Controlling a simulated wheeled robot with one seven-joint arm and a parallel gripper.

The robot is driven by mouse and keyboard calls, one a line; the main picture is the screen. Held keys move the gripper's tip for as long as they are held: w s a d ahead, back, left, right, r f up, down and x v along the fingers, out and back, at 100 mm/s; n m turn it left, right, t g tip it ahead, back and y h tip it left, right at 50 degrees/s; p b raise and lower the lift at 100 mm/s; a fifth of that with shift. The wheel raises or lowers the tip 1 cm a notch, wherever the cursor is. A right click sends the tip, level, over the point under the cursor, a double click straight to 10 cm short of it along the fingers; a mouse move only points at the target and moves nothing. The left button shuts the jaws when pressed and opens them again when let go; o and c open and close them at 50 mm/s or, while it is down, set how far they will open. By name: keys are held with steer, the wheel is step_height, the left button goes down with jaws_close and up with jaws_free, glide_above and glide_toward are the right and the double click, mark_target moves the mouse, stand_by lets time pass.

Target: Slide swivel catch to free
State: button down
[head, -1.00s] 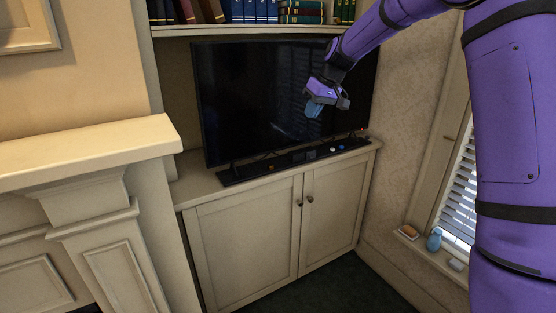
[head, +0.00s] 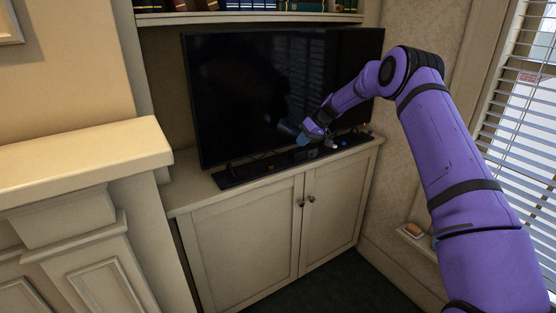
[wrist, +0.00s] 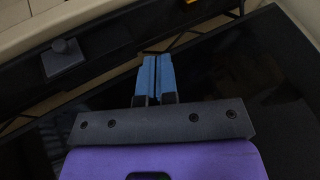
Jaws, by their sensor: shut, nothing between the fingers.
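My gripper (head: 302,139) has blue fingertips and is in front of the lower part of the television screen, above a long black panel. In the wrist view its blue fingers (wrist: 156,76) are pressed together, with nothing between them. A dark grey block with a small knob (wrist: 63,57) sits on the panel, left of the fingertips in the wrist view and apart from them. It may be the swivel catch, but I cannot tell for sure. In the head view a grey block (head: 302,155) shows on the panel just below my gripper.
The black panel (head: 235,180) lies along the cabinet top (head: 190,190), before the television (head: 235,90). An orange piece (head: 270,168) is on its left part, and a pale round piece (head: 334,145) is to the right. A mantel (head: 80,155) juts out at left.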

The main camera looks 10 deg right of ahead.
mark_target(268, 166)
steer(key=shift+w+d+f, duration=0.1)
steer(key=shift+w+f, duration=0.2)
steer(key=shift+f, duration=0.1)
steer(key=x, duration=1)
steer(key=shift+f, duration=0.15)
steer(key=a, duration=0.1)
steer(key=s+a, duration=0.1)
steer(key=shift+a+r, duration=0.25)
steer(key=shift+s+a, duration=0.15)
steer(key=shift+a, duration=0.45)
steer(key=shift+s+a, duration=0.3)
steer(key=shift+a, duration=0.6)
steer(key=shift+s+a, duration=0.25)
steer(key=shift+a, duration=0.6)
